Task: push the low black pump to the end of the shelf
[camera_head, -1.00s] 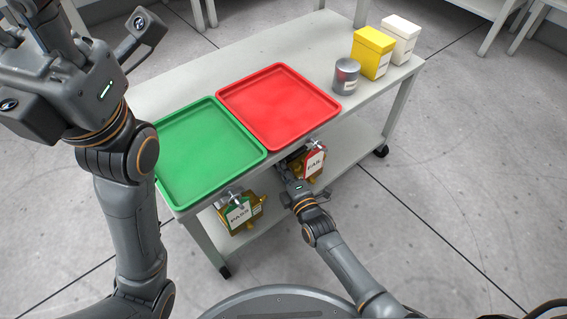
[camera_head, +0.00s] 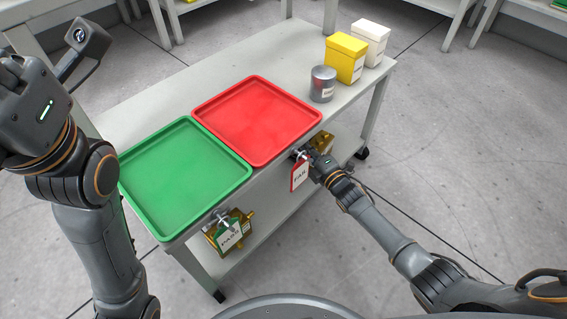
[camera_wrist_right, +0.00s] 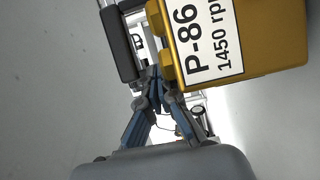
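No pump that looks black overall shows. A gold pump (camera_head: 322,142) sits on the lower shelf (camera_head: 262,222) under the red tray, partly hidden by my right gripper and the table top. In the right wrist view the gold pump (camera_wrist_right: 272,50) bears a white label, "P-86 1450 rpm", with a black part at its left. My right gripper (camera_wrist_right: 155,78) has its fingers together and empty, close beside the pump; contact is not clear. It also shows in the head view (camera_head: 315,160).
A red FAIL tag (camera_head: 299,174) hangs left of my right gripper. Another gold pump (camera_head: 230,235) with a PASS tag sits nearer on the shelf. Green (camera_head: 185,178) and red (camera_head: 258,118) trays, a grey can (camera_head: 322,84) and two boxes stand on top.

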